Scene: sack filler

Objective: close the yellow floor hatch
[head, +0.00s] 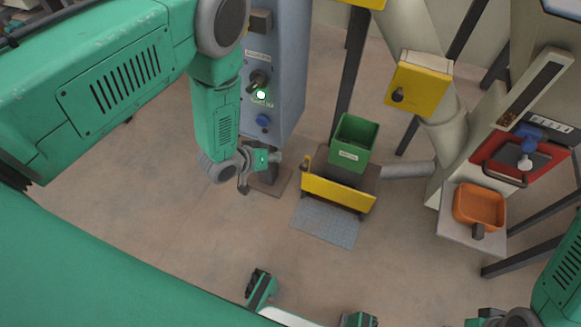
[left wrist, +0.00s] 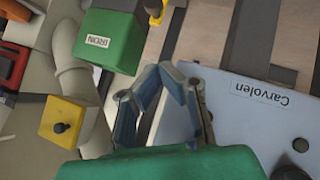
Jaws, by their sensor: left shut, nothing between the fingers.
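The yellow floor hatch (head: 338,194) stands raised on edge, tilted, in the head view, between the green bin (head: 353,138) and a grey floor plate (head: 324,224). A small upright yellow handle-like piece is at its left end. My left gripper (head: 260,164) is shut and empty, to the left of the hatch and apart from it, beside the blue-grey cabinet. In the left wrist view its fingers (left wrist: 162,100) meet in front of the cabinet panel, and a small yellow piece (left wrist: 155,8) shows at the top edge.
The blue-grey cabinet (head: 280,60) with knobs and a lit green button stands close to my left arm. A yellow box (head: 418,84) on a pale pipe, an orange tray (head: 480,207) and a red-framed machine are at the right. The floor in front of the plate is clear.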

